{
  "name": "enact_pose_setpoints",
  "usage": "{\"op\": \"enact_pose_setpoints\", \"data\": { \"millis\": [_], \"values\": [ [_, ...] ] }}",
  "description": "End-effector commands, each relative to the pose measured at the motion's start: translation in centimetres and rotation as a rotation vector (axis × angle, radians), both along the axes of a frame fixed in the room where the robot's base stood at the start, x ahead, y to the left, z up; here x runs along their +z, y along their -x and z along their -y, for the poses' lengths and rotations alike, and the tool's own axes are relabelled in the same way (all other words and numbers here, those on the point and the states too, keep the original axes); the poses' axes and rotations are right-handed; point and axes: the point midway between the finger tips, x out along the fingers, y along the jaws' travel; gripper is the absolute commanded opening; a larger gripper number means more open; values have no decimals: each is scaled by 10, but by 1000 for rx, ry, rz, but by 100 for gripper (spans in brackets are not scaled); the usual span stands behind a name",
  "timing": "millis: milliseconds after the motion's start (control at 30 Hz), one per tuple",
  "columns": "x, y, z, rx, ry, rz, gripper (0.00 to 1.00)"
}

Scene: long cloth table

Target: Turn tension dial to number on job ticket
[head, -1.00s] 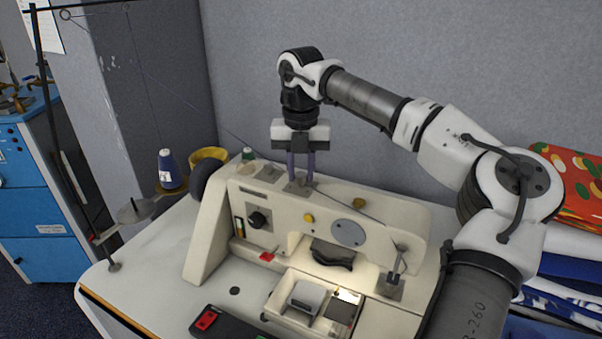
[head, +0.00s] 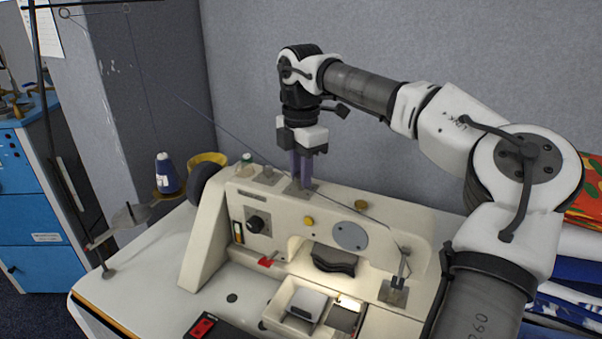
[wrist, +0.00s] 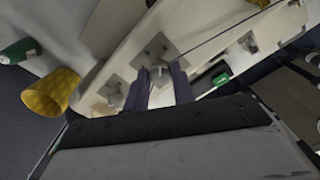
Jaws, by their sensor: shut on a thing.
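My gripper (head: 302,182) points down at the top of the cream sewing machine (head: 285,235). Its two dark fingers are shut on a small grey knob (wrist: 158,72) on a square metal plate (wrist: 158,50), which appears to be the tension dial. The fingers mostly hide the knob in the head view. In the wrist view the gripper (wrist: 160,80) has one finger on each side of the knob. No number or mark on it can be read. I cannot identify a job ticket for certain.
A thread (head: 270,164) runs slanting past my gripper. A black front knob (head: 256,224) and a red lever (head: 268,262) sit on the machine. The grey wall is behind.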

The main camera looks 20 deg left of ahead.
Motion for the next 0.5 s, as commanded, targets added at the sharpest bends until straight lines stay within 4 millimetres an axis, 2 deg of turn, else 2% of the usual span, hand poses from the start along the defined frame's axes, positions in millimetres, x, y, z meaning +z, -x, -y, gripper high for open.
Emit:
{"op": "enact_pose_setpoints", "data": {
  "millis": [500],
  "values": [
    [1,-1,0,-489,-1,3,2]
  ]
}}
